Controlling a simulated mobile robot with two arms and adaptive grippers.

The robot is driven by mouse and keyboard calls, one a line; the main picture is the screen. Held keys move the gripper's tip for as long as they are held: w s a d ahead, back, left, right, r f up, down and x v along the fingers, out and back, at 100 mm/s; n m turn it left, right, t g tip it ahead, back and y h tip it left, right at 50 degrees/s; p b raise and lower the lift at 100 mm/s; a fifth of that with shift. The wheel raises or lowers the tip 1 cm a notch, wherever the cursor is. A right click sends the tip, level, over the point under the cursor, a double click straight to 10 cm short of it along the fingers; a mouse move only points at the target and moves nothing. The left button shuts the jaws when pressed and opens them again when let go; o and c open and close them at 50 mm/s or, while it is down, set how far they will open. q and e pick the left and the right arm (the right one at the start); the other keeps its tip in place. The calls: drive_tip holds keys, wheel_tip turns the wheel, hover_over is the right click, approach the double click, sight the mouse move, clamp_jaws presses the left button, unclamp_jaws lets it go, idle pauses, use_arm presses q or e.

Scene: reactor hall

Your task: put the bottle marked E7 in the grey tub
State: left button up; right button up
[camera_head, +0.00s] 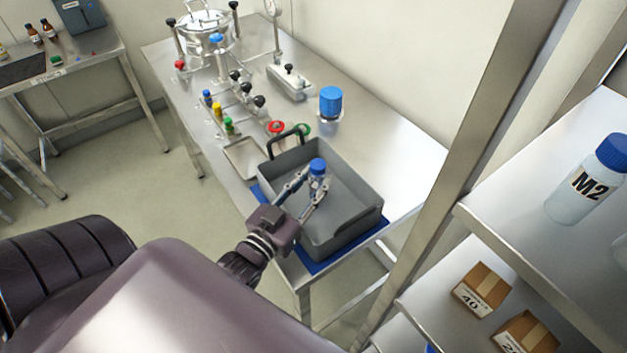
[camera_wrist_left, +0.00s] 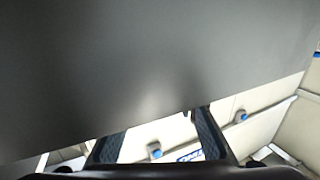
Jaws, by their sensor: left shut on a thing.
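The grey tub (camera_head: 361,232) is an open box with a dark handle, standing on a blue mat (camera_head: 313,266) at the near end of the steel bench. My left gripper (camera_head: 316,183) is shut on a small bottle with a blue cap (camera_head: 317,167). The bottle is roughly upright over the tub's inside; I cannot tell whether it touches the tub floor. Its label is too small to read. In the left wrist view a broad grey surface (camera_wrist_left: 150,70) fills most of the picture, above the fingers (camera_wrist_left: 160,145). My right gripper is not in view.
A larger blue-capped bottle (camera_head: 330,104) and a steel tray (camera_head: 243,158) stand beyond the tub, with valves and a steel vessel (camera_head: 206,38) farther back. On the right, a shelf post (camera_head: 465,150) rises near a bottle marked M2 (camera_head: 583,190) and cardboard boxes (camera_head: 482,290).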

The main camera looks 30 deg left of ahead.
use_arm(q)
drive_tip(key=shift+f, duration=0.15)
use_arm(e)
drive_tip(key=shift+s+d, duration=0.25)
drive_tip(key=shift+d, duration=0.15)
